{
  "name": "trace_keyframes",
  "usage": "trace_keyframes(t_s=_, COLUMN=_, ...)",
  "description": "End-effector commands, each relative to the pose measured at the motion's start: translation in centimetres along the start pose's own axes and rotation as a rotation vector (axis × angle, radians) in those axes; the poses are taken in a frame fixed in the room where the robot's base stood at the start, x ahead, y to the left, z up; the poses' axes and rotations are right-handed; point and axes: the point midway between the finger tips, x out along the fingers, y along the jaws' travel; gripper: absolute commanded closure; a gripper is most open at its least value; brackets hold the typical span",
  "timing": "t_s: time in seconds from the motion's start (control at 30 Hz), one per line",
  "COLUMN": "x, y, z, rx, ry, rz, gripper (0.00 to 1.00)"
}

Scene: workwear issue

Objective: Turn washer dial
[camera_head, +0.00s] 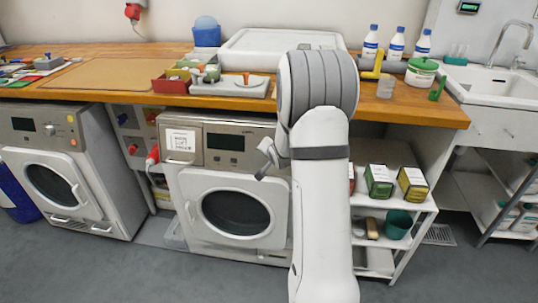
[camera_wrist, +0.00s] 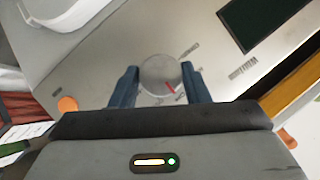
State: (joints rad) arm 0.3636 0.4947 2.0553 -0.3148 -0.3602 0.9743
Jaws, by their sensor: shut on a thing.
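The washer (camera_head: 237,205) stands under the wooden counter, with a round door, a label on its drawer and a dark display. In the wrist view its silver round dial (camera_wrist: 160,72), with a red pointer mark, is between the two blue fingers of my gripper (camera_wrist: 160,84). The fingers are shut on the dial, one on each side. The red mark points down and right in that picture. In the head view my gripper (camera_head: 266,158) is at the front panel, and my arm hides the dial and the panel's right part.
A second washer (camera_head: 50,170) stands at the left. Right of my arm, an open shelf (camera_head: 408,203) holds boxes and a green pot. The counter (camera_head: 400,103) above carries a tray of parts, bottles and a white case. A sink (camera_head: 495,85) is at far right.

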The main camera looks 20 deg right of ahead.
Motion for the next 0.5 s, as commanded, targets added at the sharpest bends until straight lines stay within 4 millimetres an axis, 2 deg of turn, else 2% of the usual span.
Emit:
trace_keyframes(t_s=0.03, x=-0.02, y=-0.39, z=-0.5, rx=-0.006, ry=0.011, rz=-0.007, gripper=0.81)
trace_keyframes(t_s=0.47, x=-0.06, y=-0.46, z=-0.62, rx=-0.013, ry=0.012, rz=-0.005, gripper=0.81)
trace_keyframes(t_s=0.5, x=-0.07, y=-0.46, z=-0.63, rx=-0.013, ry=0.013, rz=-0.005, gripper=0.56)
